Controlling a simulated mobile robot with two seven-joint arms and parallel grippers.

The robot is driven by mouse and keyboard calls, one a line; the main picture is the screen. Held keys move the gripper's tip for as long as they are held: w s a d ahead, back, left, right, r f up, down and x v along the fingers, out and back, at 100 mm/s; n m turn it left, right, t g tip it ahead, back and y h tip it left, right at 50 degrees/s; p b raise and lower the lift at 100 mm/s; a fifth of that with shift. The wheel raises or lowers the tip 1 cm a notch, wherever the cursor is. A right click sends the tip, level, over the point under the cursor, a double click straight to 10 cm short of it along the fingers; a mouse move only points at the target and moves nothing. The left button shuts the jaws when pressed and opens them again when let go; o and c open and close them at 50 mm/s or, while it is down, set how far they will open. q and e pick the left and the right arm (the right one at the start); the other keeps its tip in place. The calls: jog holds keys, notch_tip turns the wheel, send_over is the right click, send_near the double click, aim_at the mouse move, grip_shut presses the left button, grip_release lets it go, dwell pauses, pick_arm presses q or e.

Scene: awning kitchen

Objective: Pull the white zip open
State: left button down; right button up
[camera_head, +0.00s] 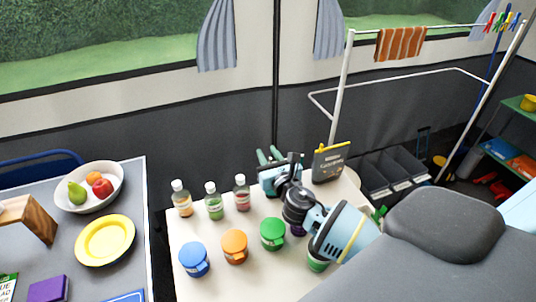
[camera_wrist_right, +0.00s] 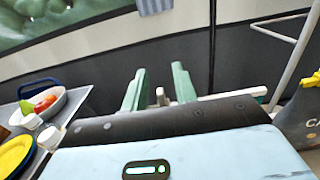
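I cannot clearly make out a white zip in either view. A dark vertical seam (camera_head: 276,75) runs down the awning wall between the two windows; it also shows in the right wrist view (camera_wrist_right: 212,55). My right gripper (camera_head: 269,156) is over the back of the cream table, pointing at the grey lower wall, with the seam beyond it. In the right wrist view its two green fingers (camera_wrist_right: 158,88) stand apart. A small pale piece (camera_wrist_right: 160,97) shows between them, too small to identify. My left gripper is out of view.
The cream table (camera_head: 210,275) holds three bottles (camera_head: 213,201) and several lidded mugs (camera_head: 235,246). A dark container with a yellow stick (camera_head: 328,163) stands right of my gripper. A white rack (camera_head: 341,85) with a striped towel (camera_head: 400,43) stands behind. A grey table (camera_head: 135,190) is at left.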

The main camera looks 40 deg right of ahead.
jog(key=shift+w, duration=0.25)
grip_shut()
jog(key=s+d, duration=0.2)
jog(key=d, duration=0.6)
jog(key=shift+d, duration=0.4)
jog(key=shift+s, duration=0.1)
grip_release()
